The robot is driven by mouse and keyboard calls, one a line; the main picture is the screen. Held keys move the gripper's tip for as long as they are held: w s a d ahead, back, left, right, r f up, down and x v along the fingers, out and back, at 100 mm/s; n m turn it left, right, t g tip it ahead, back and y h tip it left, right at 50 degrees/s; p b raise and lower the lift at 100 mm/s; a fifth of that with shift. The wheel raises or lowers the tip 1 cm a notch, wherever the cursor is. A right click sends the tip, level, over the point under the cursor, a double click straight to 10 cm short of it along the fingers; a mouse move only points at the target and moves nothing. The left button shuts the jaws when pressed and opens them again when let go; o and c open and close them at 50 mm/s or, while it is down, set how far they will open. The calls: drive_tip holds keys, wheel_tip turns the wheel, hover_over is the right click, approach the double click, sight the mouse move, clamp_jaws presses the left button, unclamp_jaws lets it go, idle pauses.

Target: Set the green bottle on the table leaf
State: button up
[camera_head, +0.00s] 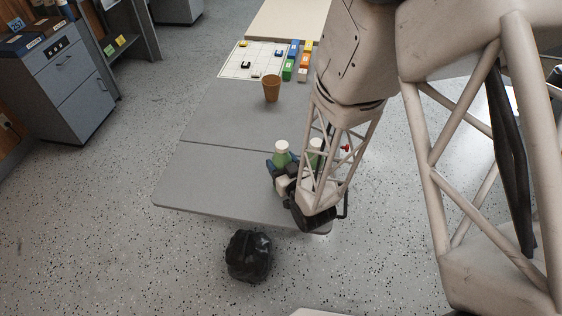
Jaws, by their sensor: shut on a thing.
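A green bottle with a white cap (281,156) is at my gripper (282,171), over the near part of the grey table. My gripper is shut on it, and the dark and white jaws hide its lower part. I cannot tell whether its base touches the surface. A second green bottle with a white cap (316,146) shows just right of it, partly hidden behind my arm's lattice. The table leaf (210,180) is the near grey section, set off by a seam from the rest of the table. Its left part is bare.
A brown cup (272,88) stands farther back on the table. Behind it are a white gridded board (240,62) and several coloured blocks (290,62). A black bag (248,256) lies on the floor by the leaf's near edge. A grey cabinet (75,95) stands left.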

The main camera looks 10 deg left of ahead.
drive_tip(key=o, duration=0.9)
drive_tip(key=shift+s, duration=0.1)
drive_tip(key=shift+s+d+r, duration=0.1)
drive_tip(key=shift+s+d, duration=0.3)
drive_tip(key=v, duration=1)
drive_tip(key=shift+s+d, duration=0.25)
